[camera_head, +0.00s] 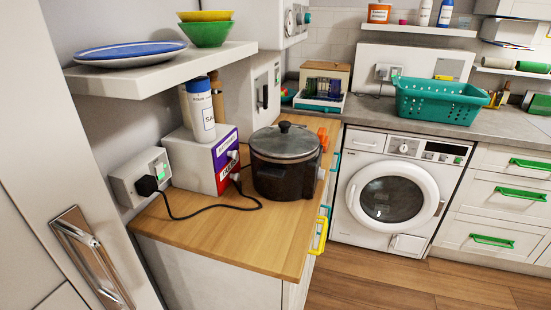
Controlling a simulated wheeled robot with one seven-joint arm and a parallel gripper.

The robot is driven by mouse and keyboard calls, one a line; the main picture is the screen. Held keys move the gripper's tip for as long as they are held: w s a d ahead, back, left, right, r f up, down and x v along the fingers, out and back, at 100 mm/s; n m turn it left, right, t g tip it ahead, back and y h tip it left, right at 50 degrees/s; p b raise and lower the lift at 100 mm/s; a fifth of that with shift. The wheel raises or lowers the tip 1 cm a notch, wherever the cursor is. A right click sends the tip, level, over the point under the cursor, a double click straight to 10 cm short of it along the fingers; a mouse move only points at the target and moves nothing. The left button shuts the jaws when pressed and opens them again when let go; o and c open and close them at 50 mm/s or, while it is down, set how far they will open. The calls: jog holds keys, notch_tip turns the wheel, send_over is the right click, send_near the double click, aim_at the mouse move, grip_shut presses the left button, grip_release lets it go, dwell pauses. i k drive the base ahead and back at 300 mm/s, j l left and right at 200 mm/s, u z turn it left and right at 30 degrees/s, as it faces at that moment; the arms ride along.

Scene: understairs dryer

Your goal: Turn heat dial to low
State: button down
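No dial is clearly marked as the heat dial, and its setting is too small to read. A white front-loading machine (390,200) with a round dark door stands under the counter at the back. Its top panel carries a round dial (404,146) left of a dark display (442,153). A white wall unit (265,22) at the top has another round dial (289,22). A white box with a purple and red front (226,160) stands beside the dark lidded pot (285,176); small white knob-like parts show on its front. My gripper is not in view.
The wooden counter (205,230) is near, with a black cable (205,215) from a wall socket (141,178). A shelf (165,75) with plates and bowls overhangs it. A teal basket (438,101) stands above the machine. Wooden floor (400,285) before the machine is clear.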

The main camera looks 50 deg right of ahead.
aim_at(321, 174)
jog(key=l+z, duration=0.15)
jog(key=z, duration=0.3)
jog(key=l+z, duration=0.15)
jog(key=z, duration=0.3)
jog(key=i+l+z, duration=0.1)
jog(key=l, duration=0.2)
jog(key=i+l+z, duration=0.15)
jog(key=l, duration=0.15)
jog(key=k, duration=0.05)
